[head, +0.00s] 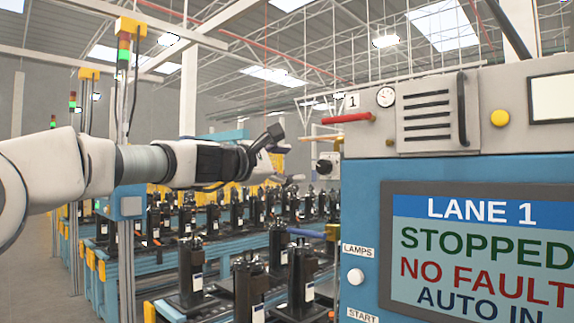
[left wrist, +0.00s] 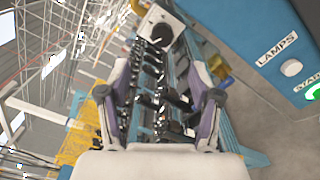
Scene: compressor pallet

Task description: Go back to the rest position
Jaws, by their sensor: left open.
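My left arm reaches in from the left in the head view, at about the height of the control cabinet's upper part. My left gripper (head: 283,155) is open, with its black fingers spread and pointing right toward the cabinet. In the left wrist view, the two fingers of the left gripper (left wrist: 163,82) stand wide apart with nothing held between them. Ahead of it is a white box with a black rotary knob (head: 325,166); the knob also shows beyond the fingertips in the left wrist view (left wrist: 160,34). The gripper is apart from it. My right gripper is not in view.
The blue and grey cabinet (head: 362,215) fills the right side, with a screen (head: 480,255) reading "LANE 1 STOPPED NO FAULT AUTO IN". Rows of black compressors (head: 190,268) stand on blue conveyors below the arm. A signal-light post (head: 123,50) rises behind the arm. Bare floor (head: 40,280) lies at lower left.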

